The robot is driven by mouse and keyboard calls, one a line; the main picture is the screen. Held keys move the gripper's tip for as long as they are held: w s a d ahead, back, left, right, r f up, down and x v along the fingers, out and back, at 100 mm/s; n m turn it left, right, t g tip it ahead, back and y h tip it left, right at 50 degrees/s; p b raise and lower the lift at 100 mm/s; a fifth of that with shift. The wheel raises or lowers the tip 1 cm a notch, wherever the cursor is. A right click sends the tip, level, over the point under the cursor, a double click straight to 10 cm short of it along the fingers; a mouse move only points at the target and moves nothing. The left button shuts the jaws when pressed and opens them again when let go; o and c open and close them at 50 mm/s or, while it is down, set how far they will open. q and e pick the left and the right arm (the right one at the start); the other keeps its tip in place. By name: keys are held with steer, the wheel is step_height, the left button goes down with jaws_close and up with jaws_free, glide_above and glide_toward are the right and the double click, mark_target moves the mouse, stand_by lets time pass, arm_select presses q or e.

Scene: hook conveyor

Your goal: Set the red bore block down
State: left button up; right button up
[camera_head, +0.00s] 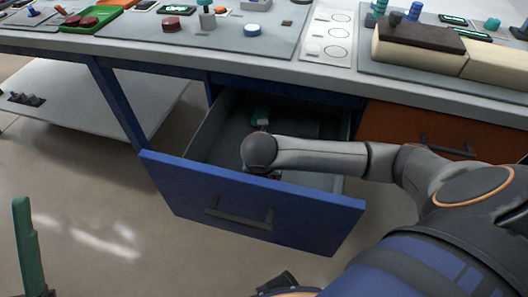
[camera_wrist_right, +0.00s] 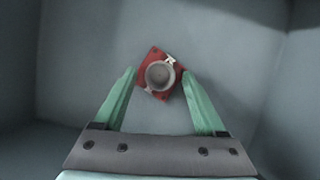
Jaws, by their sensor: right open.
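The red bore block (camera_wrist_right: 147,83), with a round grey bore on top, shows in the right wrist view, turned at an angle over the grey drawer floor. My right gripper (camera_wrist_right: 158,75) is open, with its green fingertips on either side of the block and narrow gaps showing. In the head view my right arm reaches into the open blue drawer (camera_head: 180,187). Only a bit of green fingertip (camera_head: 261,115) shows there, and the block is hidden. One green finger (camera_head: 28,245) of my left gripper stands at the lower left edge, away from the drawer.
The worktop (camera_head: 180,47) above the drawer carries a grey mat with red and blue round parts, a green tray (camera_head: 93,20) and a dark-topped cream block (camera_head: 415,47). An orange drawer front (camera_head: 400,125) is to the right. The drawer floor around the block looks clear.

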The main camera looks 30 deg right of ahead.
steer(key=v, duration=0.3)
steer(key=shift+p, duration=0.4)
arm_select(q)
steer(key=w+f+n+g+y+p, duration=0.1)
steer(key=w+f+n+y, duration=0.2)
steer(key=f, duration=0.3)
steer(key=w+a+f+n+g+y+p, duration=0.1)
steer(key=w+f+n+g+y, duration=0.1)
steer(key=w+f+n+y, duration=0.2)
step_height(320, 180, down, 3)
steer(key=shift+a+f+y, duration=0.2)
steer(key=shift+a+y, duration=0.1)
steer(key=shift+y, duration=0.8)
arm_select(e)
steer(key=v, duration=0.8)
steer(key=shift+r, duration=0.25)
steer(key=shift+s, duration=0.15)
